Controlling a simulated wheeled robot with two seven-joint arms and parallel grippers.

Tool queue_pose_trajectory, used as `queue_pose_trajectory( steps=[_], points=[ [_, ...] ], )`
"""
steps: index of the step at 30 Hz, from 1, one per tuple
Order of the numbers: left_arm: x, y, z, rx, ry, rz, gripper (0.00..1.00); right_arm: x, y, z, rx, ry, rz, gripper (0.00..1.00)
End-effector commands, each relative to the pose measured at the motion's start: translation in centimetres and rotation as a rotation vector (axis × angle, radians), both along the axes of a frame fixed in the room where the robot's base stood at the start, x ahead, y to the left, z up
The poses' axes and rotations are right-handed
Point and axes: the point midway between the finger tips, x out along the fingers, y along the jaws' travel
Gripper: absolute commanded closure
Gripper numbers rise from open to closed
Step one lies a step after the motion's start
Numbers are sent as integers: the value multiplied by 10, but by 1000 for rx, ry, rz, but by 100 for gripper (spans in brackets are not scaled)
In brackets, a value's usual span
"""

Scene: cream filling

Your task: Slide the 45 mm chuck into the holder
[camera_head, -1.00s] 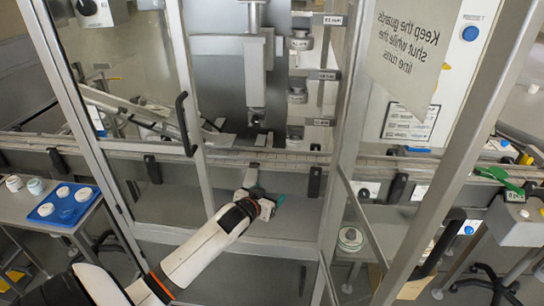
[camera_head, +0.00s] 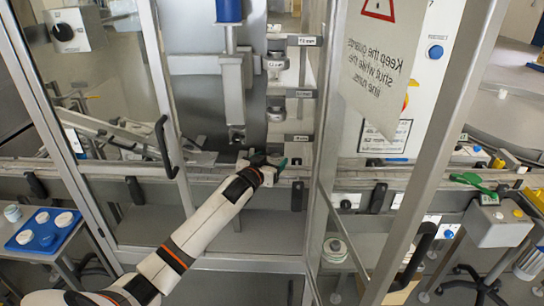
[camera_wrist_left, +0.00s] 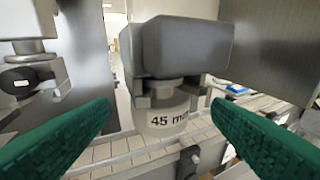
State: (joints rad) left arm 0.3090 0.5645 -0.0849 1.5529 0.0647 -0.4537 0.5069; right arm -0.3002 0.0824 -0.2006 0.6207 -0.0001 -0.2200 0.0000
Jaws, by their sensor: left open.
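The 45 mm chuck (camera_wrist_left: 166,117), a pale round body with its size on the front, sits ahead in the left wrist view. A dark grey block (camera_wrist_left: 187,45) is right above it, with short prongs beside the chuck's neck. My left gripper (camera_head: 272,160) is in the machine, just below the lowest chuck of the rack (camera_head: 276,138). Its green fingers (camera_wrist_left: 160,108) are spread to either side of the chuck, apart from it. What looks like the holder (camera_head: 237,135) hangs left of the rack. My right gripper is out of view.
Other chucks (camera_head: 276,66) sit higher on the rack. A conveyor (camera_head: 220,172) runs across below. Guard frame posts (camera_head: 322,200) and an open door with a black handle (camera_head: 163,145) flank the arm. A blue tray (camera_head: 45,243) stands outside at left.

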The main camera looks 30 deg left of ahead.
Motion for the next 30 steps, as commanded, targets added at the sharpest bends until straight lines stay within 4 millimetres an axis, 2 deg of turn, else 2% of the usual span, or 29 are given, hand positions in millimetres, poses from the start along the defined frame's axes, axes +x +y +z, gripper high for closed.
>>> queue_pose_trajectory(
  steps=[6,16,25,26,30],
  points=[
    [18,2,-3,0,1,0,27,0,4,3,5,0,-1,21],
    [20,3,-4,0,1,0,27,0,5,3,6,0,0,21],
    [20,3,-4,0,1,0,76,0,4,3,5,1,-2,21],
    [20,3,-4,0,1,0,54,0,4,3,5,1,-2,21],
    [20,3,-4,0,1,0,75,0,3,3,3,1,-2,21]
  ],
)
